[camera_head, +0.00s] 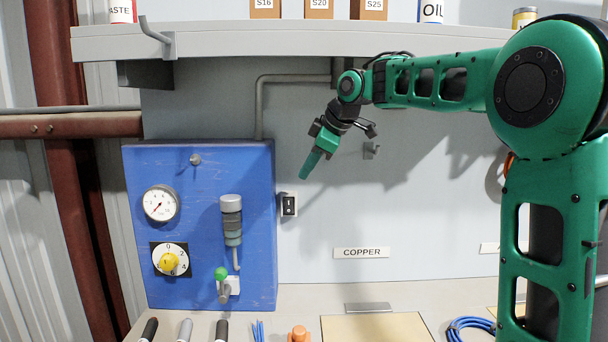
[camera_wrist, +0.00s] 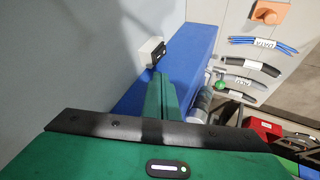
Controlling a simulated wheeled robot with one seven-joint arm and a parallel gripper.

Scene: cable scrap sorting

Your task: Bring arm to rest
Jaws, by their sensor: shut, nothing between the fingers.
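My green arm reaches in from the right in the head view. My gripper (camera_head: 309,170) hangs at its end, pointing down and to the left, in the air in front of the grey wall panel. It is right of the blue box (camera_head: 200,270) and above the workbench. Its green fingers are together with nothing visible between them. In the wrist view the gripper (camera_wrist: 160,92) points toward a wall switch (camera_wrist: 152,52) and the blue box (camera_wrist: 185,55). I cannot tell the exact gap to either.
A shelf (camera_head: 270,43) with boxes and cans runs above the arm. The box carries a gauge (camera_head: 160,204), a yellow-knobbed dial (camera_head: 169,262) and a green-knobbed lever (camera_head: 221,274). Cable pieces, an orange item (camera_head: 299,334) and a blue coil (camera_head: 468,328) lie on the bench.

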